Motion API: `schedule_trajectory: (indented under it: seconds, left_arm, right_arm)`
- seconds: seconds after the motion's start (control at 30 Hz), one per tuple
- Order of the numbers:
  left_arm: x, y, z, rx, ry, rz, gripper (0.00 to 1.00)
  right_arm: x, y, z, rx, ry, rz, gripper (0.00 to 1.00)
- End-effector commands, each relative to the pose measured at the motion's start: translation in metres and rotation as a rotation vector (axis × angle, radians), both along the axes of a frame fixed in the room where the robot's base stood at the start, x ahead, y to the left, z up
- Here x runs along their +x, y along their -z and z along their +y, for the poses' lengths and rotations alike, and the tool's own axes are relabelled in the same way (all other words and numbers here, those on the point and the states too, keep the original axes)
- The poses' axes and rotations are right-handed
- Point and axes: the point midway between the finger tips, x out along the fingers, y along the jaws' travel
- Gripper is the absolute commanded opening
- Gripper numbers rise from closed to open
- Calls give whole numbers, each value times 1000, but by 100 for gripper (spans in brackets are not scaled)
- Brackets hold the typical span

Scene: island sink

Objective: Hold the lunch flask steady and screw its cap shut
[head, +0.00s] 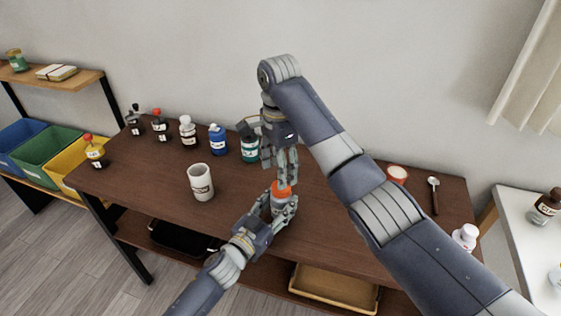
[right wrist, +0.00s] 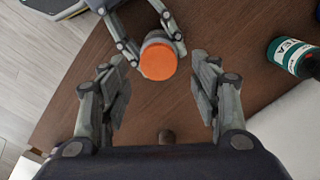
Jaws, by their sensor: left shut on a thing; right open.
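The lunch flask (head: 280,205) stands near the front edge of the brown table with its orange cap (head: 281,188) on top. My left gripper (head: 283,209) is shut around the flask's body from the front left, below the cap. Its fingers also show around the flask in the right wrist view (right wrist: 149,38). My right gripper (head: 287,178) points down just above the cap. In the right wrist view its fingers (right wrist: 162,95) are apart and empty, with the orange cap (right wrist: 158,62) beyond them. The cap's threads are hidden, so how tightly it sits cannot be told.
A white cup (head: 201,184) stands left of the flask. Several bottles line the back, including a blue one (head: 218,139) and a teal tea bottle (head: 249,142). A red-topped round thing (head: 397,174), a spoon (head: 434,195) and a white bottle (head: 466,236) are at the right.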

Motion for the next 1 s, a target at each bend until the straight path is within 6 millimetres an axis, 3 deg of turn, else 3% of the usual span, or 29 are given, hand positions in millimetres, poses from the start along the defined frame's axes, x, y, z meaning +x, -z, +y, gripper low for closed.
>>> schedule_trajectory:
  seconds: [1.0]
  left_arm:
    - [0,0,0,1,-1,0,0]
  right_arm:
    - [3,-28,-3,-20,-2012,-8,57]
